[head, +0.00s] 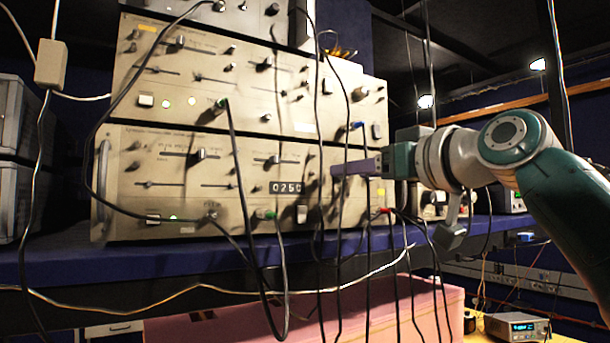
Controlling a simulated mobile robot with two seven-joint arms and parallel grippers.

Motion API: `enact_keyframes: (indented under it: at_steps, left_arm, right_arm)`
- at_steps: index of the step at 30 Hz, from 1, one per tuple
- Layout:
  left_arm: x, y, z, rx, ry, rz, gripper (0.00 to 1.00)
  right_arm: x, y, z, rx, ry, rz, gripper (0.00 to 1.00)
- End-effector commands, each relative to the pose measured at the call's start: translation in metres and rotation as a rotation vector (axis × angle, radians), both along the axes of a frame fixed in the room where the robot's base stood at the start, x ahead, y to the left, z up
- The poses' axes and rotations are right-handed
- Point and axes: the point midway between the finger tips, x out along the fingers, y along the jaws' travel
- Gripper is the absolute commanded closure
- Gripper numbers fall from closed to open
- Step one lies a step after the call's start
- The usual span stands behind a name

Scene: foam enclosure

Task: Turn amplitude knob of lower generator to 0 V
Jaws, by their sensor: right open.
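The lower generator (125,215) is a wide beige unit with knobs, sliders, green lights and a counter (286,187) that appears to read 0250. It stands on a blue-edged shelf, under a similar upper generator (130,75). Its panel lettering is too small to read, so I cannot tell which knob is the amplitude knob. My right gripper (338,170) reaches in from the right, in front of the lower generator's right part, its fingers pointing left. It is open and seems to hold nothing. Its fingers hide part of the panel. My left gripper is out of view.
Black cables (240,190) hang across both panels and past my right gripper. The blue shelf edge (120,268) runs below the lower generator. A pink foam block (240,325) lies beneath. Grey cases (15,160) stand at the left.

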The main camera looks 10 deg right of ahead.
Motion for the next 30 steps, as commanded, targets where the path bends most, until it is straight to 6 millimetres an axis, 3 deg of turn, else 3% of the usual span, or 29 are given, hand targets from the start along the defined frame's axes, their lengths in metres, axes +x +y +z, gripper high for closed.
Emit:
enact_keyframes:
  at_steps: [13, 28, 30]
  left_arm:
    - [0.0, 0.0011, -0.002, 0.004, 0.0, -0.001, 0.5]
    - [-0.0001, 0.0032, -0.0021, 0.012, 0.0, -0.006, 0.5]
    - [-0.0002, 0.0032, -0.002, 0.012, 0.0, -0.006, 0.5]
  right_arm:
    - [0.0102, 0.0041, 0.0001, -0.001, 0.001, 0.0, 0.45]
    - [0.01, 0.0039, -0.0001, -0.001, 0.001, 0.0, 1.0]
    - [0.0099, 0.004, -0.0001, -0.001, 0.001, 0.0, 1.0]
